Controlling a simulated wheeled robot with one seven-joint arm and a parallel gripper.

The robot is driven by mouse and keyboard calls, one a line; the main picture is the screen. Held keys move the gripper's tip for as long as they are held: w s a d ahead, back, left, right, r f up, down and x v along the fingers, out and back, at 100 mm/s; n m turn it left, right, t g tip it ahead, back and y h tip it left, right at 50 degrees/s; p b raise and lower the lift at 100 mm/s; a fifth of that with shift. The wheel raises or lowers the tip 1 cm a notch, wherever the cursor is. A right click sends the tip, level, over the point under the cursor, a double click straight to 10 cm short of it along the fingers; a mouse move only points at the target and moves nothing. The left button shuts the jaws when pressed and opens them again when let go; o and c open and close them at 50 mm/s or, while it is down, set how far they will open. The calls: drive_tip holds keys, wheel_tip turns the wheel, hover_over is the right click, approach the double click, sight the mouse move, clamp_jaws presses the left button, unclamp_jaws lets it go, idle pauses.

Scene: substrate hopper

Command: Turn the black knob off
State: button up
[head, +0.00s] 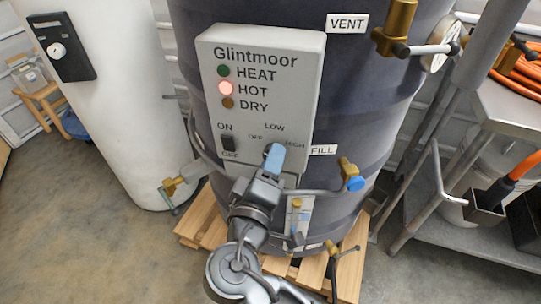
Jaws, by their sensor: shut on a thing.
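The grey Glintmoor control panel (262,95) is on the front of a dark drum in the head view. My gripper (272,166) is at the dial in the panel's lower right, among the labels OFF, LOW and HIGH. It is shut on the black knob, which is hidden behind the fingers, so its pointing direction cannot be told. A light blue fingertip shows at the dial. A dark rocker switch (229,143), marked ON above and OFF below, is to the left of my gripper. The red HOT lamp (225,88) is lit; the HEAT and DRY lamps look dim.
The drum (370,100) stands on a wooden pallet (205,232). A brass valve with a blue cap (354,183) is right of my gripper. A brass fitting (395,28) juts out above. A white tank (110,100) is left, a metal bench (512,110) right.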

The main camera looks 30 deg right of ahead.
drive_tip(key=shift+n, duration=0.4)
drive_tip(key=o, duration=1.1)
drive_tip(key=shift+c, duration=0.2)
drive_tip(key=v, duration=0.7)
drive_tip(key=shift+s+a, duration=0.25)
drive_tip(key=shift+a, duration=0.05)
drive_tip(key=shift+f, duration=0.1)
